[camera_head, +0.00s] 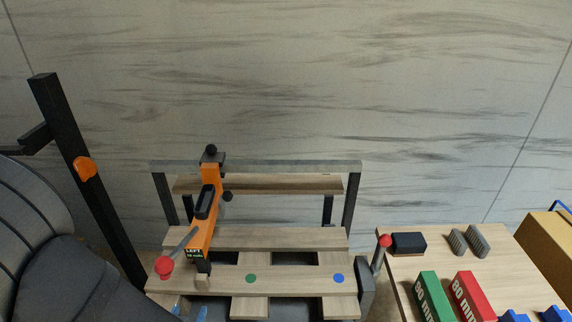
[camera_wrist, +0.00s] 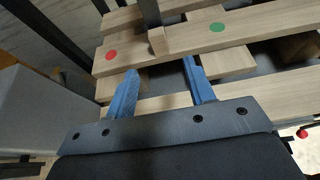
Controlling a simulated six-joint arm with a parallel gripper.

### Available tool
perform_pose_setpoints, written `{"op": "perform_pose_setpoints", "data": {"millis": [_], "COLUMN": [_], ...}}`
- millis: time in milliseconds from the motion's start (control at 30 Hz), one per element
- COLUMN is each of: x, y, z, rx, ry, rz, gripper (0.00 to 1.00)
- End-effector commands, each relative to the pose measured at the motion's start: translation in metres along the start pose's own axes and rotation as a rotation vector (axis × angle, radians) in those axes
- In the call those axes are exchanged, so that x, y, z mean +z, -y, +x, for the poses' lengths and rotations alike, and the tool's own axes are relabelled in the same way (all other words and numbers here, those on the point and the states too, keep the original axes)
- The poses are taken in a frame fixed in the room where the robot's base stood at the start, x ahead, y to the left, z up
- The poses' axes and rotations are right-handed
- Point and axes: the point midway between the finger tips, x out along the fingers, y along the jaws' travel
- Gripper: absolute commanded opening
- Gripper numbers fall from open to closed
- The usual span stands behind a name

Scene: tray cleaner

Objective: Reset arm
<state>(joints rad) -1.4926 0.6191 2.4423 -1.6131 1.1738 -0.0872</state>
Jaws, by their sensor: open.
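My gripper shows in the wrist view (camera_wrist: 160,70) with its two blue fingers spread apart and nothing between them. The fingers point over the slatted wooden bench (camera_head: 320,281), whose slats also fill much of the wrist view. In the head view only small blue parts of my gripper (camera_head: 190,312) show at the bottom edge, by the bench's front left. An orange clamp-like tool (camera_head: 207,218) with a label reading LEFT and a red ball lever stands on the bench's left side, just beyond the fingers. Its wooden foot (camera_wrist: 158,40) shows past the fingertips, apart from them.
Green (camera_head: 251,278) and blue (camera_head: 339,278) dots mark the front slat; a red dot (camera_wrist: 111,55) shows in the wrist view. A side table (camera_head: 404,270) at right holds a dark block (camera_head: 408,243), a green box (camera_head: 434,298) and a red box (camera_head: 473,297). A black post (camera_head: 90,180) stands left.

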Motion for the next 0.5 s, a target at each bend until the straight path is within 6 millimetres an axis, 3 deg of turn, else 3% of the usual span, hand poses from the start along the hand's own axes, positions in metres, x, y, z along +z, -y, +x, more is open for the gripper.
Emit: {"op": "perform_pose_setpoints", "data": {"millis": [500], "x": [0.0], "y": [0.0], "z": [0.051], "rx": [-0.003], "ry": [0.0], "rz": [0.0], "gripper": [0.49]}}
